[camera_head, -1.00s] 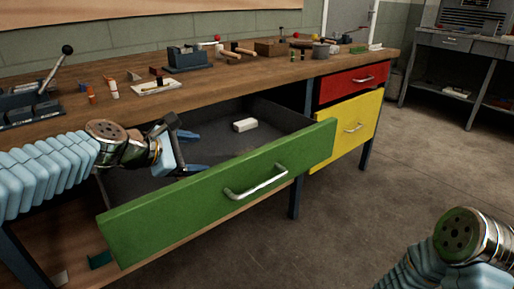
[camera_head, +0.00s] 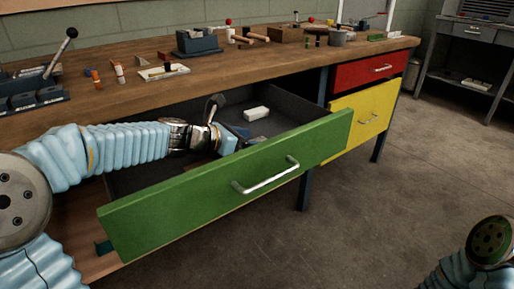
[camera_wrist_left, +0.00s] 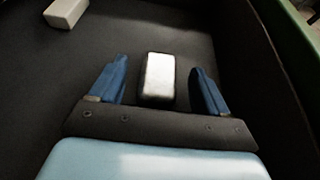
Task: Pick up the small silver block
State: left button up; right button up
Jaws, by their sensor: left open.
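The small silver block (camera_wrist_left: 158,76) lies on the dark floor of the open green drawer (camera_head: 225,190). In the left wrist view it sits between the two blue fingers of my left gripper (camera_wrist_left: 159,66), with a gap on each side. My left gripper is open and also shows inside the drawer in the head view (camera_head: 238,133). In the head view I cannot make out the silver block; the gripper seems to hide it. My right gripper is out of view; only part of the right arm shows at lower right.
An off-white block (camera_head: 256,113) lies farther back in the drawer; it also shows at the upper left of the left wrist view (camera_wrist_left: 66,11). The drawer walls surround the gripper. The wooden bench top (camera_head: 120,95) with tools overhangs behind. Red (camera_head: 365,70) and yellow (camera_head: 365,118) drawers are shut.

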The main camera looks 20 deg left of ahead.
aim_at(260, 140)
pick_arm(q)
jog(key=x, duration=0.3)
jog(key=shift+d, duration=0.1)
grip_shut()
dwell(0.4)
